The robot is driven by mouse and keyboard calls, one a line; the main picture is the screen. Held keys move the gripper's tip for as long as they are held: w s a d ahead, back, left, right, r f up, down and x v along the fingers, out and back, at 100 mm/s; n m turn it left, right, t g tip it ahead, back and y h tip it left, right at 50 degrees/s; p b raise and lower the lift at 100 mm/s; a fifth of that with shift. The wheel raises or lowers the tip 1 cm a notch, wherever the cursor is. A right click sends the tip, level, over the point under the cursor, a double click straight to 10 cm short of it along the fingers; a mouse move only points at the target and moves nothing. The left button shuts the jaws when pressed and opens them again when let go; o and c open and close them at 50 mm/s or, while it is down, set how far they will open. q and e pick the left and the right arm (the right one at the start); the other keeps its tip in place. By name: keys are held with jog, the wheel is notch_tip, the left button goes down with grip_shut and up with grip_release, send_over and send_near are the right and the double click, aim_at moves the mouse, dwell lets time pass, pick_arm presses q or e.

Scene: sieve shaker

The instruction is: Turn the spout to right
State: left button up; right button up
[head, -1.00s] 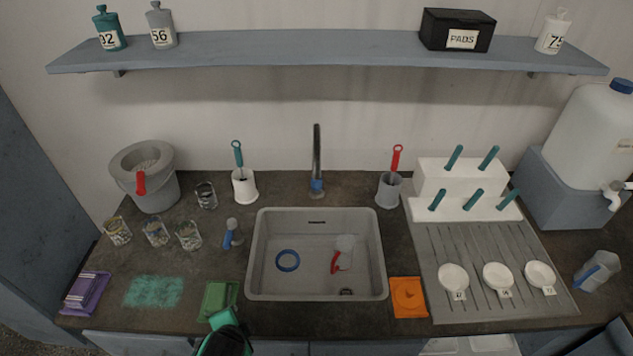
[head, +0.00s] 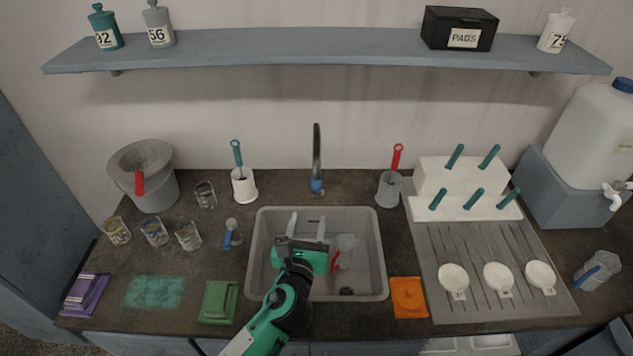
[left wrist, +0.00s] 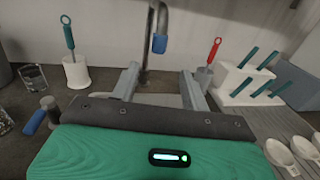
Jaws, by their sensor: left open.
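The spout (head: 317,158) is a tall dark faucet pipe with a blue collar, standing behind the sink (head: 378,250). In the left wrist view the spout (left wrist: 162,18) rises straight ahead, its blue tip (left wrist: 159,43) hanging toward me. My left gripper (head: 307,222) is over the sink, in front of the spout and apart from it. Its two pale fingers are spread and point toward the back wall, with nothing between them. In the left wrist view the spout stands between the spread fingers (left wrist: 160,84), farther away. My right gripper does not show.
A white holder with a teal brush (head: 243,186) stands left of the spout, and a grey holder with a red brush (head: 389,190) right of it. A shelf (head: 330,50) runs above. A clear bottle with a red trigger (head: 346,247) lies in the sink.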

aim_at(316, 187)
pick_arm(q)
jog(key=w, duration=0.4)
jog(key=w+d+p, duration=0.1)
jog(key=w, duration=0.3)
jog(key=w+d+p, duration=0.1)
jog(key=w, duration=0.3)
jog(key=shift+w, duration=0.7)
grip_shut()
